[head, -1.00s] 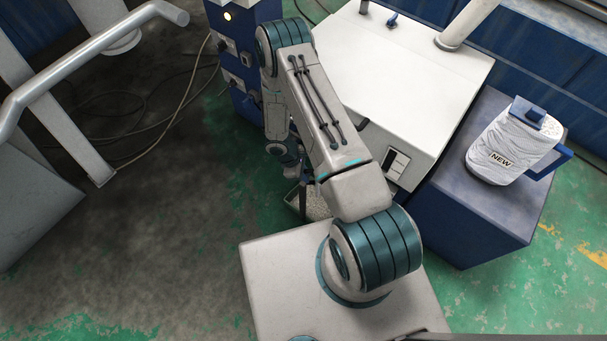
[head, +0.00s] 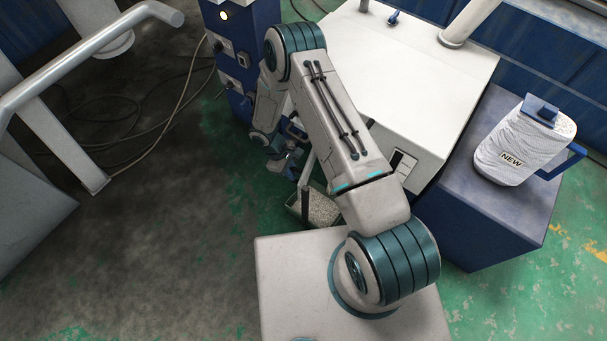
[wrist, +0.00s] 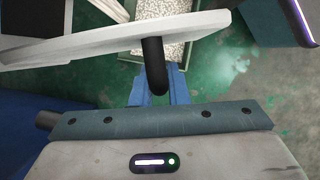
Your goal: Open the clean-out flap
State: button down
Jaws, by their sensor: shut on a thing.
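The clean-out flap (wrist: 130,38) is a white panel seen nearly edge-on in the wrist view, with a black handle (wrist: 153,62) sticking out from it. My gripper (wrist: 151,92) has its blue fingers closed around the end of this handle. In the head view my gripper (head: 291,158) is low beside the white machine, left of my upper arm link. A thin pale strip there (head: 307,170), probably the flap, stands out from the machine's side. Its hinge is hidden.
A tray of pale pellets (head: 322,208) sits below the flap, also in the wrist view (wrist: 170,22). The white machine housing (head: 420,75) is behind my arm. A jug marked NEW (head: 523,145) stands on the blue cabinet (head: 485,195). Floor to the left is open, with cables.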

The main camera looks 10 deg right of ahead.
jog(key=shift+w+a, duration=0.65)
jog(key=shift+a, duration=0.05)
jog(key=c, duration=1.4)
grip_release()
jog(key=shift+d, duration=0.1)
jog(key=shift+r, duration=0.1)
jog(key=p+v, duration=0.3)
jog(key=v, duration=1)
jog(key=shift+r, duration=0.35)
jog(key=shift+w, duration=0.1)
